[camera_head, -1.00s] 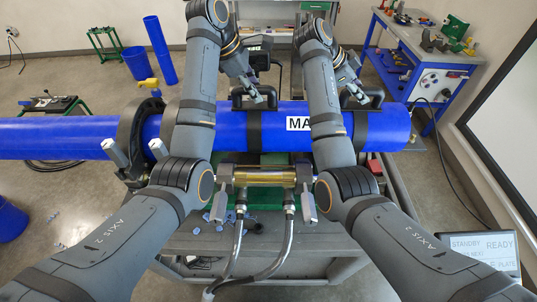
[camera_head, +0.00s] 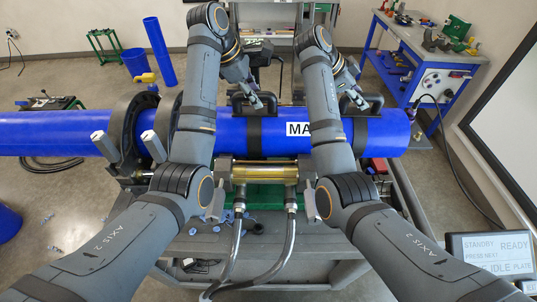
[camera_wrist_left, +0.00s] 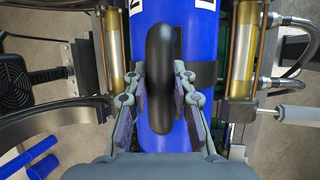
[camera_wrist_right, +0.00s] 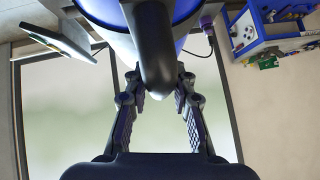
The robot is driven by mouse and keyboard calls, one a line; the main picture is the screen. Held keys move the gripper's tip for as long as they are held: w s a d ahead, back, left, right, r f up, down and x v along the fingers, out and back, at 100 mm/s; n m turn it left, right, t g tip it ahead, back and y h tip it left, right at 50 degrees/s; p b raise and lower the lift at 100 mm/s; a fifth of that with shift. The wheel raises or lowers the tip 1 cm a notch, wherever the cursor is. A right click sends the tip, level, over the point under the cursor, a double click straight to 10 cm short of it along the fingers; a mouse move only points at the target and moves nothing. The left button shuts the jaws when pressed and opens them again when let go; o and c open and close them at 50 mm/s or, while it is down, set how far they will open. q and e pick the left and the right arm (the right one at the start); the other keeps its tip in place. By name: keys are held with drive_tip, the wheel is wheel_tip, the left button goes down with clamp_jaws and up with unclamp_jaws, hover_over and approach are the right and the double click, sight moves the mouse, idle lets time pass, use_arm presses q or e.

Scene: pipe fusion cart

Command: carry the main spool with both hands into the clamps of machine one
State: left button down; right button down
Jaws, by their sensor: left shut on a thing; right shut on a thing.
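The main spool (camera_head: 285,144) is a thick blue pipe with a white label and black handles, lying level across the head view. My left gripper (camera_head: 258,102) is shut on its left handle (camera_wrist_left: 160,65), with fingers on either side in the left wrist view. My right gripper (camera_head: 354,98) is shut on the right handle (camera_wrist_right: 152,45), also seen in the right wrist view. Machine one's black ring clamps (camera_head: 124,115) stand at the left, one around a long blue pipe (camera_head: 50,136). My left arm hides the spool's left end, so its gap to that pipe cannot be told.
A brass cylinder (camera_head: 265,172) and two hoses lie in front of the spool on the cart. Upright clamp levers (camera_head: 104,145) stick up at the left. A blue workbench (camera_head: 425,60) is at the back right, a display (camera_head: 492,253) at the lower right.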

use_arm(q)
drive_tip(key=c, duration=1.5)
unclamp_jaws()
drive_tip(key=shift+f, duration=0.1)
use_arm(e)
drive_tip(key=c, duration=1.5)
unclamp_jaws()
drive_tip(key=shift+f, duration=0.15)
use_arm(q)
drive_tip(key=shift+o, duration=1.2)
drive_tip(key=shift+s, duration=0.15)
use_arm(e)
drive_tip(key=shift+o, duration=1.2)
drive_tip(key=shift+s, duration=0.15)
use_arm(q)
drive_tip(key=shift+o, duration=0.7)
drive_tip(key=shift+s+r, duration=0.25)
use_arm(e)
drive_tip(key=shift+o, duration=0.7)
drive_tip(key=shift+s+r, duration=0.25)
use_arm(q)
drive_tip(key=shift+w+f, duration=0.1)
drive_tip(key=shift+w, duration=0.05)
use_arm(e)
drive_tip(key=shift+w, duration=0.15)
